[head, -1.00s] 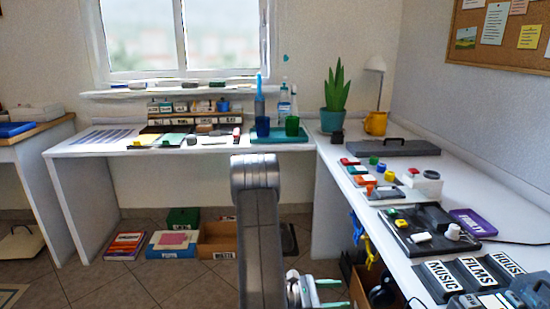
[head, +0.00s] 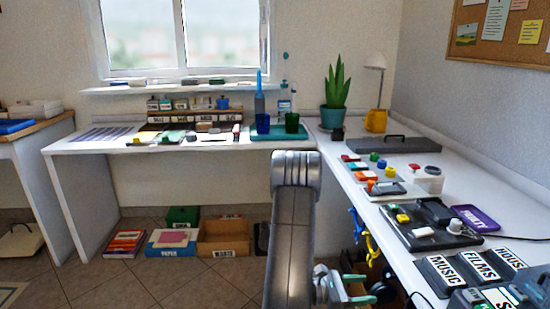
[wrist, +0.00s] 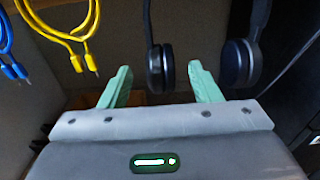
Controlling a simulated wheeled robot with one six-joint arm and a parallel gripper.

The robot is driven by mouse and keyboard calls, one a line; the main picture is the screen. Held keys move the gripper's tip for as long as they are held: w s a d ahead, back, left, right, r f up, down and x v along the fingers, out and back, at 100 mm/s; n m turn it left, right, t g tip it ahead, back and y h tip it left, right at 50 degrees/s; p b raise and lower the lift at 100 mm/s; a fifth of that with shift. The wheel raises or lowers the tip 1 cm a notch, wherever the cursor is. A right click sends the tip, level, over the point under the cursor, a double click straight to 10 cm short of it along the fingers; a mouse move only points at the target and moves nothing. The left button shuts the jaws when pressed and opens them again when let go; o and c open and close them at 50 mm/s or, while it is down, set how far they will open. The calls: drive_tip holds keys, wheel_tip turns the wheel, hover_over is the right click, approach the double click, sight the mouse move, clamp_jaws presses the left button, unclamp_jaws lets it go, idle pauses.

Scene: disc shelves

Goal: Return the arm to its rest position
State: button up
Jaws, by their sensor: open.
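My gripper (head: 352,290) is low in the head view, beside the front of the right-hand desk and below its top. In the wrist view its two green fingers (wrist: 160,88) stand apart, with nothing held between them. A dark headphone set (wrist: 160,70) hangs just beyond the fingers, one ear cup showing in the gap between them. I cannot tell whether a finger touches it. My grey arm rises in the middle of the head view, in front of the desks.
The right-hand desk (head: 405,262) carries black boxes labelled MUSIC (head: 445,275) and FILMS (head: 478,265) near its edge. Yellow cables (wrist: 75,35) and blue cables (wrist: 12,65) hang left of my fingers. A cardboard box (head: 222,247) stands on the floor under the back desk.

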sight(375, 289)
drive_tip(key=d, duration=0.2)
drive_tip(key=d+b, duration=0.1)
drive_tip(key=d, duration=0.1)
drive_tip(key=shift+w+d+f, duration=0.15)
drive_tip(key=shift+d+f, duration=0.05)
drive_tip(key=shift+d, duration=0.05)
drive_tip(key=a+r+p, duration=0.1)
drive_tip(key=a, duration=0.9)
drive_tip(key=shift+s+a+r, duration=0.15)
drive_tip(key=shift+s+r, duration=0.15)
drive_tip(key=shift+s, duration=0.05)
